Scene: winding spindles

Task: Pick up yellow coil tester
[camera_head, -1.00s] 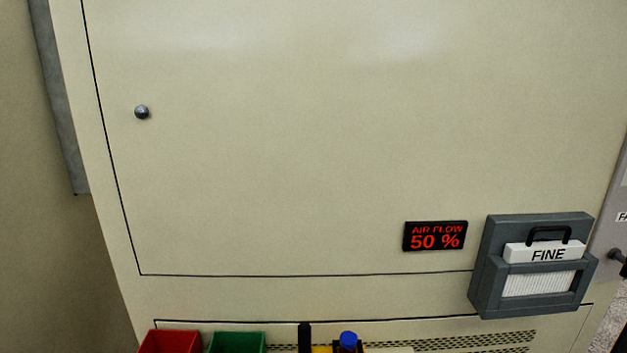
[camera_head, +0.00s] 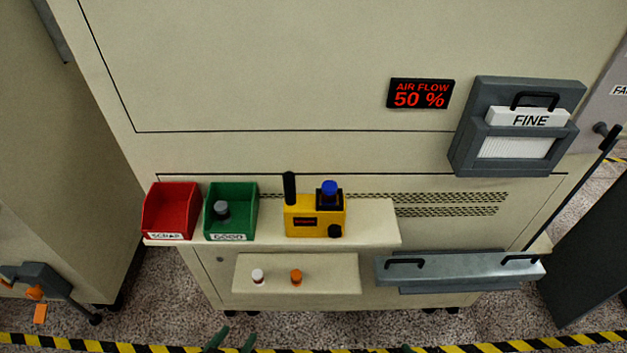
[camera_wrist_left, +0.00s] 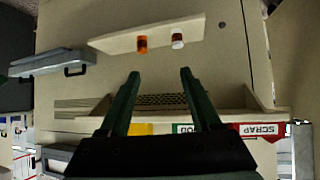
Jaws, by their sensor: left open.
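The yellow coil tester (camera_head: 302,222) stands on the cream shelf (camera_head: 375,222) in the head view. It has a black upright handle at its left and a blue-topped part in a black socket. My left gripper (camera_head: 230,341) shows only as green fingertips at the bottom edge, below the shelf and apart from the tester. In the left wrist view my left gripper (camera_wrist_left: 160,74) is open and empty. A yellow patch of the tester (camera_wrist_left: 141,129) shows there behind the fingers, mostly hidden. A tiny dark tip at the head view's bottom edge may be my right gripper (camera_head: 407,348).
A red SCRAP bin (camera_head: 171,208) and a green GOOD bin (camera_head: 243,212) holding a dark spool stand left of the tester. A lower ledge (camera_head: 330,272) carries a white and an orange piece. A grey drawer (camera_head: 460,268) is at right. The shelf right of the tester is clear.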

